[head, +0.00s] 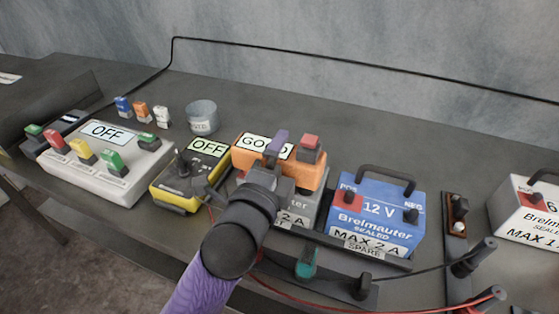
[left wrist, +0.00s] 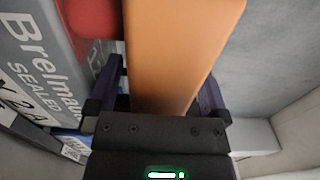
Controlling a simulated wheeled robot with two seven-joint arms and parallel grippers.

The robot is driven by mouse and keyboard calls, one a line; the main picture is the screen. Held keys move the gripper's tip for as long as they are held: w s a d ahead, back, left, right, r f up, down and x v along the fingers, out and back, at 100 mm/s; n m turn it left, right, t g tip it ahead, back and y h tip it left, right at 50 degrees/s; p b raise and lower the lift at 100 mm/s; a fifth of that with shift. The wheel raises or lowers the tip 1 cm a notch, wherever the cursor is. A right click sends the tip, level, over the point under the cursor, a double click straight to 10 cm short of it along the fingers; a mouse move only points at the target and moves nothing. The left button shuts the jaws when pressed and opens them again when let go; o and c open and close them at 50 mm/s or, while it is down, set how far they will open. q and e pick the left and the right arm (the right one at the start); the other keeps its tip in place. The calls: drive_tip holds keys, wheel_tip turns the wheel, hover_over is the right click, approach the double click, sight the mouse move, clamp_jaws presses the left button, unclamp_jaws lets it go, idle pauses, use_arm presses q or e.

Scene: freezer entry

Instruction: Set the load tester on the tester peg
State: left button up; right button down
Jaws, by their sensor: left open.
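The load tester appears to be the orange box (head: 244,157) with a display partly reading "GO". It sits at the grey battery (head: 318,213), whose "2 A" label shows; contact between them is hidden. My left gripper (head: 285,165) is over the orange box, hiding part of its front. In the left wrist view the orange body (left wrist: 180,50) lies between the two open fingers (left wrist: 160,95), one on each side. Whether either finger touches it is unclear. I cannot single out the tester peg. My right gripper is not in view.
A blue 12 V battery (head: 376,210) stands just right. A yellow meter (head: 175,195) and a grey button box (head: 100,170) stand left, with a grey cup (head: 202,118) behind. Black and red cables run to dark clamps (head: 472,258) at the right.

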use_arm(q)
clamp_jaws()
idle(0.3)
idle(0.3)
wheel_tip(320, 180, up, 10)
drive_tip(key=p, duration=0.5)
drive_tip(key=shift+r, duration=0.1)
wheel_tip(320, 180, up, 4)
drive_tip(key=p, duration=0.4)
drive_tip(key=shift+p, duration=0.4)
